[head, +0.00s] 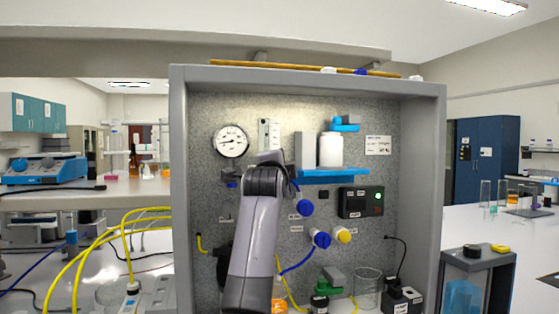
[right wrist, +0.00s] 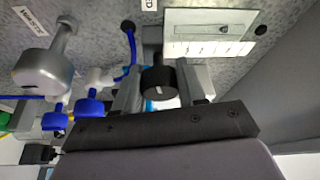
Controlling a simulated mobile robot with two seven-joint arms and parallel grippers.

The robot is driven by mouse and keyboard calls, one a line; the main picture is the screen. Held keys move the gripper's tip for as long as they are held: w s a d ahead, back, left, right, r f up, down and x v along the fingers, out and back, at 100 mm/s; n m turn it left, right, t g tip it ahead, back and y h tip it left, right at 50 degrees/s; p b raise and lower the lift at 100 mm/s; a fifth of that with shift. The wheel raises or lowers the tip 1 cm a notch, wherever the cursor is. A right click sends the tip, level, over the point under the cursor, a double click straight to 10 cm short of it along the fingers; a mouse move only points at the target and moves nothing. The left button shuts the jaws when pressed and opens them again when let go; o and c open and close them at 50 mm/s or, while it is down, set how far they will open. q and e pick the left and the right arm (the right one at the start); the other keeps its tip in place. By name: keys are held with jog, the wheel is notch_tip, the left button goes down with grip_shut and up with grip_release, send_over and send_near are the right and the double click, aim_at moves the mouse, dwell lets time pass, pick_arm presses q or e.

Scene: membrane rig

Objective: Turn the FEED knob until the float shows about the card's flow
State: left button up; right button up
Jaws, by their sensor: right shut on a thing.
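In the head view my right arm rises in front of the panel and hides its own gripper and the FEED knob. In the right wrist view my right gripper (right wrist: 160,76) is shut on the black FEED knob (right wrist: 160,88), with one finger on each side. A pale flow meter plate (head: 264,134) is just above the arm in the head view; its float is too small to read. A white card (head: 378,145) is on the panel at the upper right; its text is not legible. My left gripper is not in view.
A round gauge (head: 231,140) is left of the flow meter. A blue shelf (head: 334,175) holds a white bottle (head: 331,150). Blue (head: 320,239) and yellow (head: 342,236) knobs sit below. The grey frame (head: 420,190) encloses the panel. A glass beaker (head: 368,290) stands at the bottom.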

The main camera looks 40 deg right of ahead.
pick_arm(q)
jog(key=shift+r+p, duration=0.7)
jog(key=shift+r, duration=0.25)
pick_arm(e)
jog(key=shift+m+y, duration=0.3)
jog(key=shift+m, duration=0.6)
jog(key=o, duration=1)
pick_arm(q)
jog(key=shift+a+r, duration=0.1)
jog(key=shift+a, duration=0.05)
pick_arm(e)
jog(key=shift+s, duration=0.1)
